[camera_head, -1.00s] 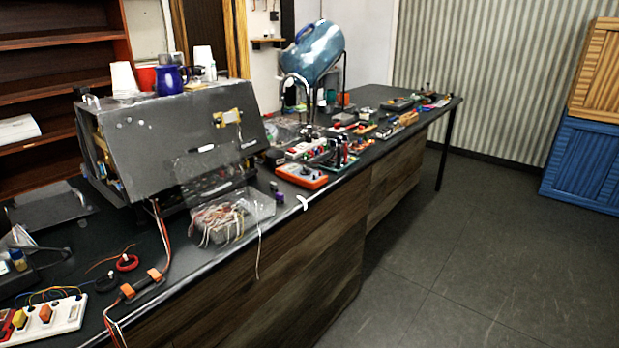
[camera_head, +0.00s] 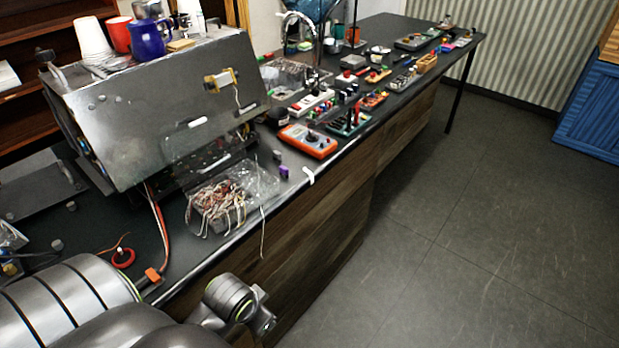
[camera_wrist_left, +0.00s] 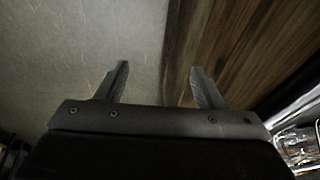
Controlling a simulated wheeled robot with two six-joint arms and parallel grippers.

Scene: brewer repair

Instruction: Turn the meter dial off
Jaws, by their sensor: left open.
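An orange meter (camera_head: 308,141) with a dark dial (camera_head: 312,137) lies near the front edge of the dark workbench, right of the grey brewer housing (camera_head: 160,105). The dial's setting is too small to tell. My left arm comes in at the lower left of the head view, in front of the bench; its gripper is not visible there. In the left wrist view my left gripper (camera_wrist_left: 159,85) is open and empty, with its fingers beside the bench's wooden front and the floor behind. The meter does not show in the wrist view. My right gripper is in no view.
A clear bag of wires (camera_head: 228,198) lies at the bench edge left of the meter. A power strip (camera_head: 311,102) and several small electronic parts lie behind and right of it. A purple piece (camera_head: 284,172) sits near the edge. The floor (camera_head: 470,240) to the right is clear.

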